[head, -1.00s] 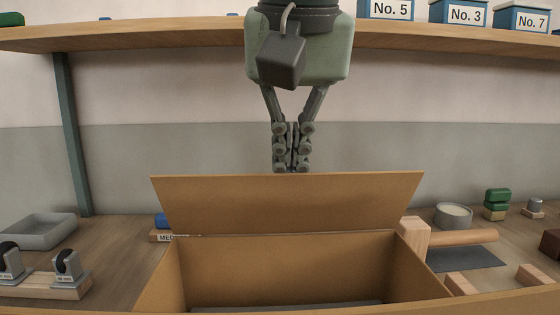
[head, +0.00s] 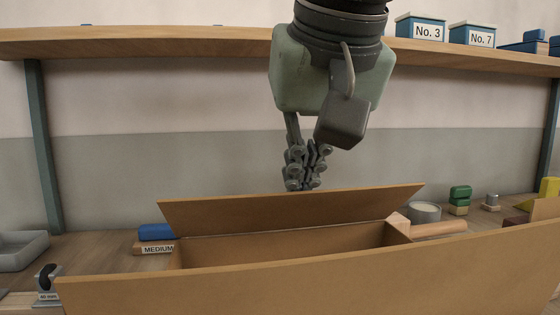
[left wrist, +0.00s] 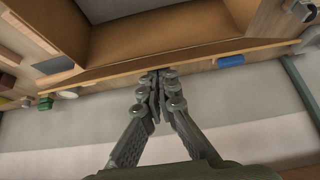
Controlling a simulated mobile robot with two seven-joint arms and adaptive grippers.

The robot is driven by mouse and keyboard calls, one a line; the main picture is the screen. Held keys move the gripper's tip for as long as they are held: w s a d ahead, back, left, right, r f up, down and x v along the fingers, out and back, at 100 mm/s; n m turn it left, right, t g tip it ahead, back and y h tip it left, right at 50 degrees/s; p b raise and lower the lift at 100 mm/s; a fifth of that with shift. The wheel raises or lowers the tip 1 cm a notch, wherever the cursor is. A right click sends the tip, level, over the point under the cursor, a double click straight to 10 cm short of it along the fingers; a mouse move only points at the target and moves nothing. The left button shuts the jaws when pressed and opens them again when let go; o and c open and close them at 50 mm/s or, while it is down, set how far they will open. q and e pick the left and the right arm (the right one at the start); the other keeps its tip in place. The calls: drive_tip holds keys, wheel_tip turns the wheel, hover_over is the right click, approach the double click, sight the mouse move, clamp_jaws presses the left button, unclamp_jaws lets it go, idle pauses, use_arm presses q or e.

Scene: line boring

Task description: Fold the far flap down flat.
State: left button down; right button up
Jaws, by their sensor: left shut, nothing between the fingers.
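The brown cardboard box (head: 290,256) stands open on the bench. Its far flap (head: 290,211) stands raised along the back edge of the opening, and its top edge slopes up to the right. My left gripper (head: 304,183) is shut and empty, pointing down just behind the flap's top edge near its middle. In the left wrist view the closed fingertips (left wrist: 160,75) are at the flap's edge (left wrist: 205,53); whether they touch is unclear. The box's near panel (head: 320,275) hides most of the inside. My right gripper is not in view.
A blue block on a holder labelled MEDIUM (head: 157,249) sits left of the box. A shelf (head: 180,39) with numbered boxes runs above.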

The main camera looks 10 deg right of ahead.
use_arm(q)
drive_tip(key=shift+s+f+t+b, duration=0.65)
drive_tip(key=shift+s+t, duration=0.05)
drive_tip(key=shift+t, duration=0.1)
drive_tip(key=shift+s+f, duration=0.3)
drive_tip(key=shift+s, duration=0.1)
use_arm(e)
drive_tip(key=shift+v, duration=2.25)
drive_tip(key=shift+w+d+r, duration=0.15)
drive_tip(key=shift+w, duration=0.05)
use_arm(q)
drive_tip(key=shift+w, duration=0.15)
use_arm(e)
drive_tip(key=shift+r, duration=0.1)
